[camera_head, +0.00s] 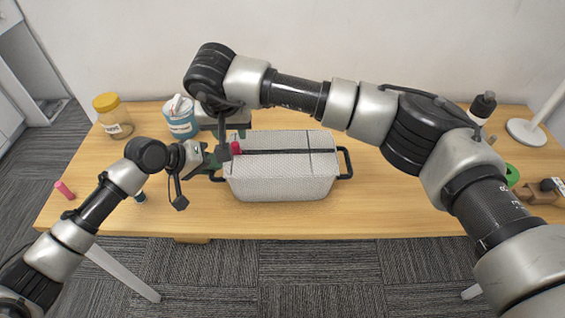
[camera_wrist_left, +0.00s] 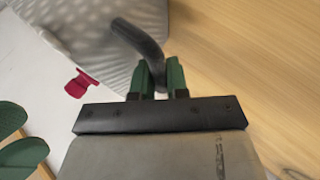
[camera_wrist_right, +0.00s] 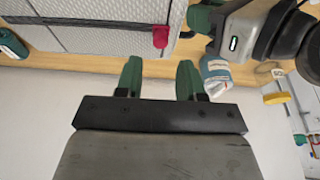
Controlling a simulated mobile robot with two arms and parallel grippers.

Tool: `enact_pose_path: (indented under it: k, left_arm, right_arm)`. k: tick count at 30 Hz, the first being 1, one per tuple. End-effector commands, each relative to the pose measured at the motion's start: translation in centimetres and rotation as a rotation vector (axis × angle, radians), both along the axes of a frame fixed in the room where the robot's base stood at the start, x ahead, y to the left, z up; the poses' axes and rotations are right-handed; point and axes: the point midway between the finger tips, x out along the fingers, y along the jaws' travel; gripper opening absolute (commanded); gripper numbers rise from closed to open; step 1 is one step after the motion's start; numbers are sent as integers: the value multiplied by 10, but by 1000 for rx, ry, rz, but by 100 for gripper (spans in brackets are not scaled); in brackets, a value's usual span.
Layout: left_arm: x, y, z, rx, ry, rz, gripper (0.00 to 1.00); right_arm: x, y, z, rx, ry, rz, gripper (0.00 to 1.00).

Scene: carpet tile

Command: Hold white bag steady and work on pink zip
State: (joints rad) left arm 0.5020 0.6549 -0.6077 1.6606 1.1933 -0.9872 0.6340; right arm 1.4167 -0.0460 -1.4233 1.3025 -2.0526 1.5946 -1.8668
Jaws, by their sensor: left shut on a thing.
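The white textured bag (camera_head: 285,180) stands upright on the table, a dark zip line across its top. The pink zip pull (camera_head: 236,148) is at the left end of that line; it also shows in the left wrist view (camera_wrist_left: 80,83) and right wrist view (camera_wrist_right: 161,37). My left gripper (camera_head: 217,161) is shut on the bag's black left handle (camera_wrist_left: 140,42), at the bag's left side. My right gripper (camera_head: 234,129) is above and behind the bag's left end. In the right wrist view its green fingers (camera_wrist_right: 158,80) are apart and empty, with the pull beyond them, not touching.
A yellow-lidded jar (camera_head: 113,116) and a blue container (camera_head: 181,119) stand at the back left of the wooden table (camera_head: 320,220). A pink item (camera_head: 64,190) lies at the left edge. A bottle (camera_head: 482,106) and lamp base (camera_head: 526,132) are at the right. The front is clear.

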Motion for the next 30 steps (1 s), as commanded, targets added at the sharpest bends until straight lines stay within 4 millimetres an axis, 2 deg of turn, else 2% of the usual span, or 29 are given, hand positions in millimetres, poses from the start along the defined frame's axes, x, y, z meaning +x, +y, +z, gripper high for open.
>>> enact_pose_path:
  k: [6,12,18,26,30]
  left_arm:
    - [-1,0,-1,1,3,0,0]
    - [-1,0,-1,1,3,0,0]
    - [-1,0,-1,1,3,0,0]
    - [-1,0,-1,1,3,0,0]
    - [-1,0,-1,1,3,0,0]
  right_arm:
    - [9,0,-31,0,3,-2,38]
    - [15,0,-50,1,1,-3,38]
    - [18,1,-58,3,2,-3,38]
    - [18,1,-59,4,2,-3,38]
    - [18,1,-59,4,2,-3,17]
